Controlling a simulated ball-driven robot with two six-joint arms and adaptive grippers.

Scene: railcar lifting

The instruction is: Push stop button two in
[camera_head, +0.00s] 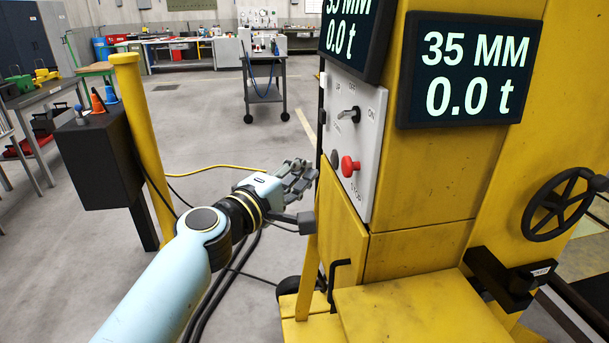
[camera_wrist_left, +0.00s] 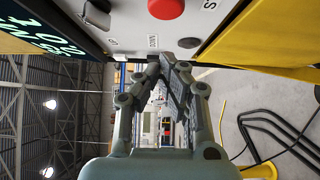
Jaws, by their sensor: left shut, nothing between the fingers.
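A red round stop button (camera_head: 348,166) sticks out of the light grey control panel (camera_head: 362,126) on the yellow column. The word STOP is printed beside it; no number is readable. My left gripper (camera_head: 303,172) is to the left of the panel, its fingers pointing toward it, shut and empty. In the left wrist view the red button (camera_wrist_left: 166,7) shows at the top edge, and my fingertips (camera_wrist_left: 168,58) are below it in the picture, apart from it. A small dark round control (camera_head: 334,158) sits beside the red button. My right gripper is not in view.
A toggle lever (camera_head: 350,115) sits above the button on the panel. A display (camera_head: 468,75) reads 35 MM and 0.0 t. A black handwheel (camera_head: 556,205) is on the right. A yellow post (camera_head: 143,130) with a dark box (camera_head: 95,160) stands left. Cables lie on the floor.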

